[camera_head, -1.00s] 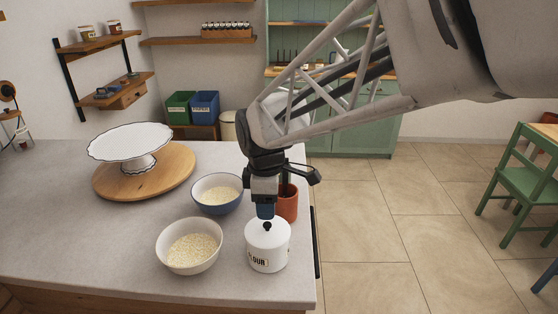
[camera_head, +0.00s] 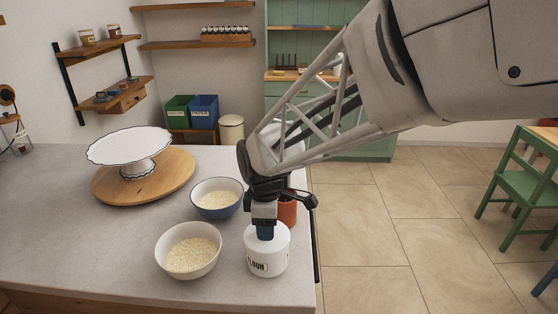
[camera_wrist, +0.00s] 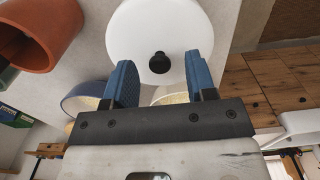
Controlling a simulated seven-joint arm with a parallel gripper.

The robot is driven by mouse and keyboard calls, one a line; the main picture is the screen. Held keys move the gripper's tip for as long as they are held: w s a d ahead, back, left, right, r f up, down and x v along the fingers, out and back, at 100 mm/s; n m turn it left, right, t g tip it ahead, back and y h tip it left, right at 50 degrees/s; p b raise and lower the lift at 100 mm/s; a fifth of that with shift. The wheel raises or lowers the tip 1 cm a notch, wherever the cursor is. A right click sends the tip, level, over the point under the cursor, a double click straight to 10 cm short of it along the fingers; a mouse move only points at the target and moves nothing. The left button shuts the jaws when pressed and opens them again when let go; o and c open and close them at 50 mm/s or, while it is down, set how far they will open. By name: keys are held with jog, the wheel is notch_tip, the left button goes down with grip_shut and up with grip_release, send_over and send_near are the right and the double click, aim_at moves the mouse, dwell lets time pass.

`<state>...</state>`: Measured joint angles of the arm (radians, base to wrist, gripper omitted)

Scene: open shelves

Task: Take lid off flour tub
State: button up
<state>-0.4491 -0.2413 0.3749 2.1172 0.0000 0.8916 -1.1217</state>
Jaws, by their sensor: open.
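The white flour tub (camera_head: 266,262) stands upright on the counter near its right edge, with dark "FLOUR" lettering on its front. Its white lid (camera_head: 282,236) is on top. In the wrist view the lid (camera_wrist: 186,30) shows as a round white disc with a black knob (camera_wrist: 159,62). My gripper (camera_head: 265,234) points down over the lid and hides the knob in the head view. In the wrist view my gripper (camera_wrist: 160,75) is open, with the knob between its two blue fingers and a gap on both sides.
A white bowl of grain (camera_head: 188,272) stands close left of the tub. A blue bowl (camera_head: 217,210) and a terracotta pot (camera_head: 288,212) stand behind it. A white cake stand (camera_head: 130,146) sits on a wooden board (camera_head: 177,178) at the left. The front-left counter is clear.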

jog(key=shift+f, duration=0.45)
grip_shut()
dwell(0.3)
